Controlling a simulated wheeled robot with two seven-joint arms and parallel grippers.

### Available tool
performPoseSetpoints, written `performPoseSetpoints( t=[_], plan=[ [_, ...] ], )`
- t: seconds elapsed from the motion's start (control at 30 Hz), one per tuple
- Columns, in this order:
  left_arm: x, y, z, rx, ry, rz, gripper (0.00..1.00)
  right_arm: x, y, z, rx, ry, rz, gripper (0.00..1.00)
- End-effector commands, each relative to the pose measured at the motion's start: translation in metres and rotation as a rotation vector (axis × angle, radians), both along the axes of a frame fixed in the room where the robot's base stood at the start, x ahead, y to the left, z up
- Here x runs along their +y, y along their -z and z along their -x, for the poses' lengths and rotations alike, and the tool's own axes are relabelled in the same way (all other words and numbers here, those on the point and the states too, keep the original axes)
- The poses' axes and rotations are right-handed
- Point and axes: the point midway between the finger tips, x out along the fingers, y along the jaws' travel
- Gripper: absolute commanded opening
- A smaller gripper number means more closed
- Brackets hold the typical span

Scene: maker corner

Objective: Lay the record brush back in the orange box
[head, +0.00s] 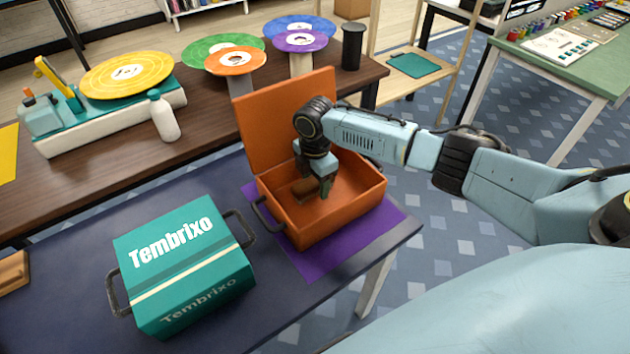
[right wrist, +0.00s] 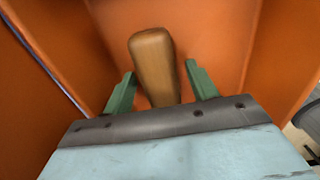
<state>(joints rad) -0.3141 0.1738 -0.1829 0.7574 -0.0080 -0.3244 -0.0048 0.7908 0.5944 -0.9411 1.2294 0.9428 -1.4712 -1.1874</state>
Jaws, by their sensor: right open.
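The orange box (head: 318,222) stands open on a purple mat, its lid raised at the back. My right gripper (head: 318,190) reaches down inside the box, and it also shows in the right wrist view (right wrist: 162,88). Its two green fingers are apart. The record brush, a brown wooden piece (head: 303,188), lies inside the box by the fingers. In the right wrist view the brush (right wrist: 154,58) lies between and beyond the fingertips, with a gap on both sides. Its lower end is hidden by the gripper. My left gripper is not in view.
A teal box (head: 185,265) with dark handles stands left of the orange box. Behind is a brown table (head: 120,150) with a turntable (head: 110,110), a white bottle (head: 163,118) and colored records (head: 235,60). The purple mat (head: 365,240) is bare in front of the orange box.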

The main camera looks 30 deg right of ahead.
Motion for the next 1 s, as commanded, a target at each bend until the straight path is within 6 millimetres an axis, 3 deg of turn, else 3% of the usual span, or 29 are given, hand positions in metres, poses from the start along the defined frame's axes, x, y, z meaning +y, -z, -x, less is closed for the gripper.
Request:
performPoseSetpoints(
  t=[0.17,0.27,0.53,0.7,1.0],
  plan=[
    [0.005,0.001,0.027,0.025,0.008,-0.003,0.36,0.000,-0.026,-0.001,-0.002,-0.001,-0.001,0.58],
    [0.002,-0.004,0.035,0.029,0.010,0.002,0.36,0.000,-0.051,-0.001,-0.003,-0.001,-0.001,0.58],
    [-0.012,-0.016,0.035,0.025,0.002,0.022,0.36,0.000,-0.102,-0.001,-0.002,0.000,-0.001,0.58],
    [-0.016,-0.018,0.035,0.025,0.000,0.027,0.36,0.000,-0.116,0.000,-0.001,0.001,-0.001,0.58],
    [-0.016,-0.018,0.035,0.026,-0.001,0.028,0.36,0.000,-0.118,0.000,0.000,0.001,-0.001,0.58]
  ],
)
